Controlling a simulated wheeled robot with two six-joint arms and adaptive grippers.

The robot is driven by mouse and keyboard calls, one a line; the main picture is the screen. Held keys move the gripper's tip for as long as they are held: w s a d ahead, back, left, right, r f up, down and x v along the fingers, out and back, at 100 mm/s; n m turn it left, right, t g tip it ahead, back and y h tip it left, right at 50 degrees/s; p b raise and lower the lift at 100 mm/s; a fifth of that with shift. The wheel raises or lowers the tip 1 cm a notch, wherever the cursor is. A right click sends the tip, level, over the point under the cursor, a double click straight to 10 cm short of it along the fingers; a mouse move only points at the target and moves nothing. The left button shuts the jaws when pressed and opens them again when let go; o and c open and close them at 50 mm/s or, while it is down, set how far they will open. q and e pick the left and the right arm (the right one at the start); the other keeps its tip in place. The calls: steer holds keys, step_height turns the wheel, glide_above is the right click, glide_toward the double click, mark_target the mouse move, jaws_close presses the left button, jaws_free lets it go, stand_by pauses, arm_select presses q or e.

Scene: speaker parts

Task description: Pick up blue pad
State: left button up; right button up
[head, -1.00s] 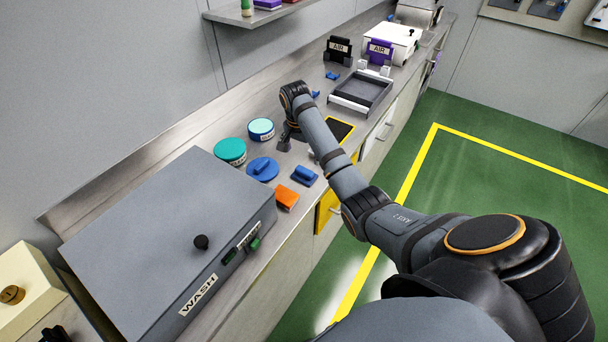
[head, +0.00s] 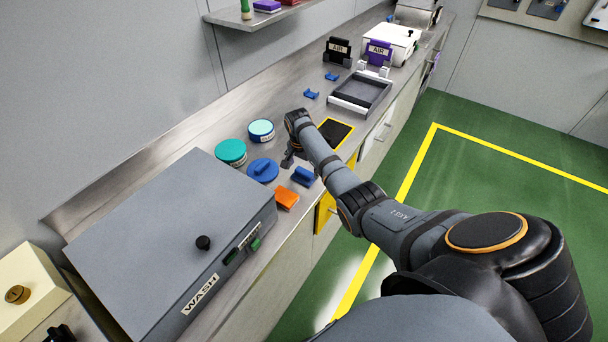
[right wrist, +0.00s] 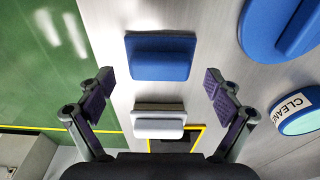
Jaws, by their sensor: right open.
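The blue pad (head: 304,176) lies on the steel counter, next to an orange block (head: 287,197) and a round blue lid with a raised bar (head: 263,168). The blue pad, a flat base with a raised block, also shows in the right wrist view (right wrist: 160,57), at top centre. My right gripper (head: 288,160) is just above the counter beside the pad. In the right wrist view its fingers (right wrist: 159,84) are spread wide and empty, with the pad ahead between their lines. A grey pad (right wrist: 159,121) shows nearer the palm. My left gripper is not in view.
A teal tub (head: 231,151) and a white-and-blue tub (head: 261,129) stand behind. A grey WASH box (head: 170,240) fills the near counter. A yellow-edged black mat (head: 336,133) and a grey tray (head: 361,91) lie farther along. The counter's front edge drops to green floor.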

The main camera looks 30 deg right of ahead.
steer(key=shift+f, duration=0.5)
steer(key=c, duration=1.3)
steer(key=shift+o, duration=0.2)
steer(key=shift+r, duration=0.15)
